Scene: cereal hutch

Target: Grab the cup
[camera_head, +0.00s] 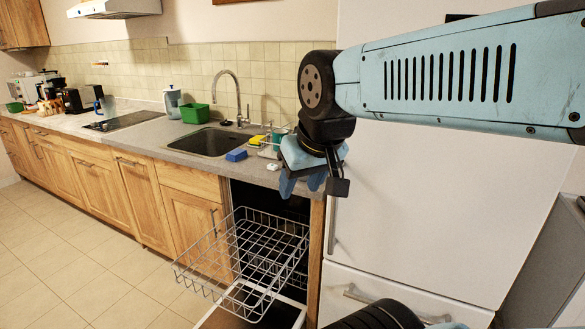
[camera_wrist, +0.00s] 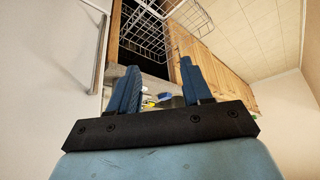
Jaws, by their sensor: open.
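My gripper (camera_head: 303,184) is in front of the counter's right end, above the open dishwasher's right side, fingers pointing down. In the wrist view my gripper (camera_wrist: 158,75) has its two blue fingers apart with nothing held between them. I cannot make out a cup for certain. A small teal object (camera_head: 279,134) behind my gripper by the sink may be a cup, but it is partly hidden. A blue object (camera_head: 98,105), perhaps a mug or jug handle, stands far left on the counter.
The dishwasher rack (camera_head: 245,255) is pulled out below my gripper. By the sink (camera_head: 208,142) lie a blue sponge (camera_head: 236,155) and a small white item (camera_head: 272,167). A green tub (camera_head: 194,113) stands behind. A white fridge (camera_head: 430,200) fills the right. The floor at left is clear.

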